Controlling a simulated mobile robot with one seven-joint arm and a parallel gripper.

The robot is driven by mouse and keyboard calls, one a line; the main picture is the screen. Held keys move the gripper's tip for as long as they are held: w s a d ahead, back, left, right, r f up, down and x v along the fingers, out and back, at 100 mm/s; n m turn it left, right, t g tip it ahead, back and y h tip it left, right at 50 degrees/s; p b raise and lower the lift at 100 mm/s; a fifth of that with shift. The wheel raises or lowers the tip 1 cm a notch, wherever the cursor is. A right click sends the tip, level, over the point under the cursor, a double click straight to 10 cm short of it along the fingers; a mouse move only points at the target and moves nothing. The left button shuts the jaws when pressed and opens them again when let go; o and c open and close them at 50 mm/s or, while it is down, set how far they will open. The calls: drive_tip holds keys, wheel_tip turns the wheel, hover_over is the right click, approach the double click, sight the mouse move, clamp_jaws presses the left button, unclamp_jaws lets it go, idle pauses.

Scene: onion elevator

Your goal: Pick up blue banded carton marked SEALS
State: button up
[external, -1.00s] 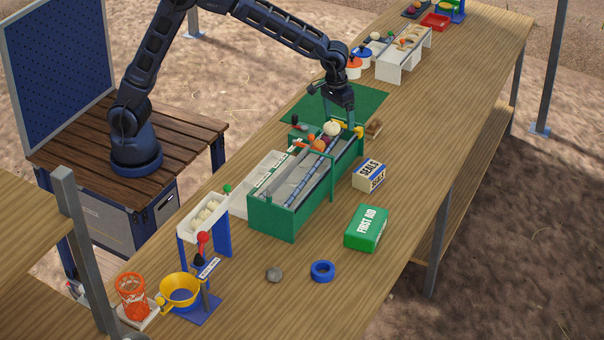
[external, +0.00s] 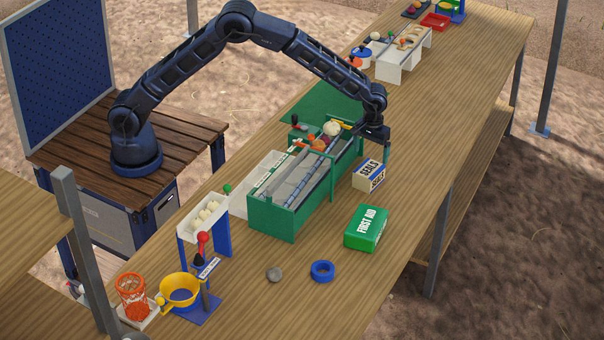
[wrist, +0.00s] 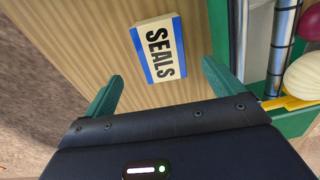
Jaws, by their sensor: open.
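The blue banded SEALS carton (external: 369,175) is a cream box with blue bands and black lettering. It stands on the wooden table, right of the green elevator trough (external: 275,220). In the wrist view the carton (wrist: 159,48) lies ahead of the fingers, its top label facing the camera. My gripper (external: 379,147) is above and just behind the carton in the external view. In the wrist view my gripper (wrist: 160,85) has its two green fingers wide apart with nothing between them. The carton appears apart from the fingers.
The trough's green side wall (wrist: 222,35) runs close on the right in the wrist view, with onions beside it. A green FIRST AID box (external: 366,228), a blue ring (external: 322,271) and a grey stone (external: 274,274) lie nearer the camera. The table's right edge is close.

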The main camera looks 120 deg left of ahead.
sight(370, 168)
wheel_tip(370, 168, down, 8)
drive_tip(key=shift+s+f, duration=0.1)
idle(0.4)
drive_tip(key=shift+c, duration=0.4)
drive_tip(key=c, duration=1.2)
